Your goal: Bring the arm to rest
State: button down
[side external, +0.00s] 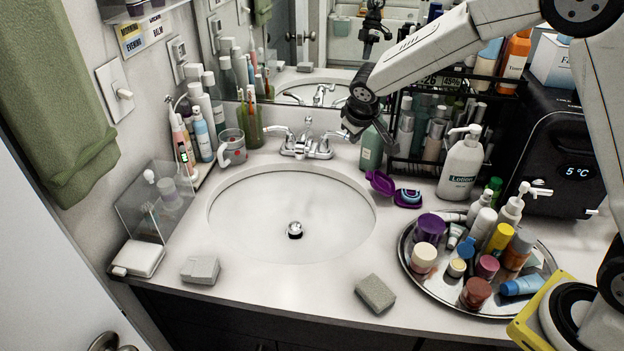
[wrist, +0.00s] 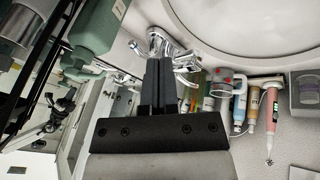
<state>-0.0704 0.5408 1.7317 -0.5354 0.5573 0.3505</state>
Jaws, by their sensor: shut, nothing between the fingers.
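My gripper (side external: 344,134) is over the back edge of the counter, just right of the chrome faucet (side external: 302,143). Its dark fingers are together and hold nothing. In the wrist view the shut fingers (wrist: 160,70) point toward the faucet (wrist: 163,42) and cover part of it. From the side view I cannot tell whether the fingertips touch the right faucet handle. My arm reaches in from the upper right.
A green bottle (side external: 371,147) stands close right of my gripper, beside a black wire rack (side external: 412,172). The white basin (side external: 290,215) is empty. A crowded round tray (side external: 433,283) sits at right. A mirror (side external: 290,50) rises behind. The front counter is mostly clear.

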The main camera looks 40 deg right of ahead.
jog(key=s+a+f+m+g+y, duration=0.1)
jog(key=s+f+y, duration=0.1)
jog(key=s, duration=2.3)
jog(key=shift+f+m+g+y, duration=0.3)
jog(key=shift+g+y, duration=0.1)
jog(key=shift+s, duration=0.1)
